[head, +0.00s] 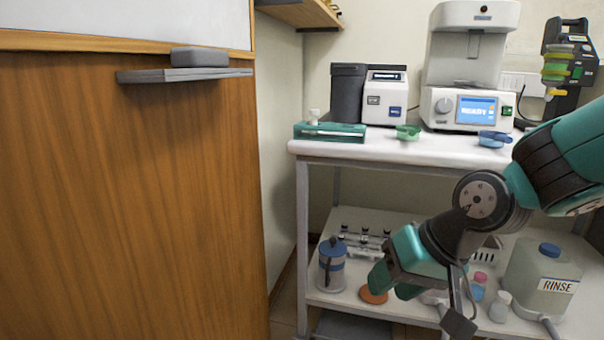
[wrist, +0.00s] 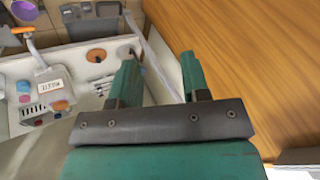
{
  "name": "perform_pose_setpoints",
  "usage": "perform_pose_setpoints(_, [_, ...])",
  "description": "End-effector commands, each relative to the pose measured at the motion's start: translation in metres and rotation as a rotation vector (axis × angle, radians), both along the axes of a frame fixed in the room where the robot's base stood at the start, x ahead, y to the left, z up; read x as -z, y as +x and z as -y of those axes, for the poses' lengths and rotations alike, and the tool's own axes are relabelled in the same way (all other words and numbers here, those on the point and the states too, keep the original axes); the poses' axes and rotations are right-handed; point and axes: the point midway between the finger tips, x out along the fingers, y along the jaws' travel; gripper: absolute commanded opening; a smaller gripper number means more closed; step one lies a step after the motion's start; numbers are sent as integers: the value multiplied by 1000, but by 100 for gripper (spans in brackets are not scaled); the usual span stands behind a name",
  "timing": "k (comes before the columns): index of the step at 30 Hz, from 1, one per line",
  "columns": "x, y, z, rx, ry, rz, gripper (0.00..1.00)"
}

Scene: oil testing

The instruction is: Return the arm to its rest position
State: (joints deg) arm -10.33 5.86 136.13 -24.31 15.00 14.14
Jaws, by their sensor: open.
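My arm comes in from the right in the head view and bends down in front of the white bench (head: 400,148). My gripper (head: 385,283) hangs in front of the lower shelf (head: 345,298), its teal fingers pointing down and left. In the wrist view my gripper (wrist: 160,78) shows two teal fingers apart, with nothing between them. The gripper hides part of the shelf's contents. I cannot tell how far it is from the shelf.
A wooden cabinet (head: 130,200) fills the left. The shelf holds a blue-lidded jar (head: 332,265), an orange disc (head: 373,294) and a RINSE jug (head: 543,278). On the bench stand a READY machine (head: 470,80), a green tray (head: 330,133) and small cups (head: 408,132).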

Motion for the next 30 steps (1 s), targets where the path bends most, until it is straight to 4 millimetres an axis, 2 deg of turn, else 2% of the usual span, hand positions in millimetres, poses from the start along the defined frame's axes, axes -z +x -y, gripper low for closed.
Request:
perform_pose_setpoints(1, [-12, -25, -1, -75, -25, -3, 43])
perform_pose_setpoints(3, [-22, -55, 0, -173, -60, -16, 43])
perform_pose_setpoints(9, [-38, -130, 11, -410, -145, -47, 43])
perform_pose_setpoints(12, [-49, -159, 18, -507, -182, -60, 43])
perform_pose_setpoints(13, [-62, -156, 17, -500, -179, -62, 43])
perform_pose_setpoints(20, [-117, -155, 17, -494, -178, -64, 43])
perform_pose_setpoints(23, [-147, -154, 17, -493, -177, -64, 43])
perform_pose_setpoints(30, [-239, -154, 17, -492, -177, -64, 43])
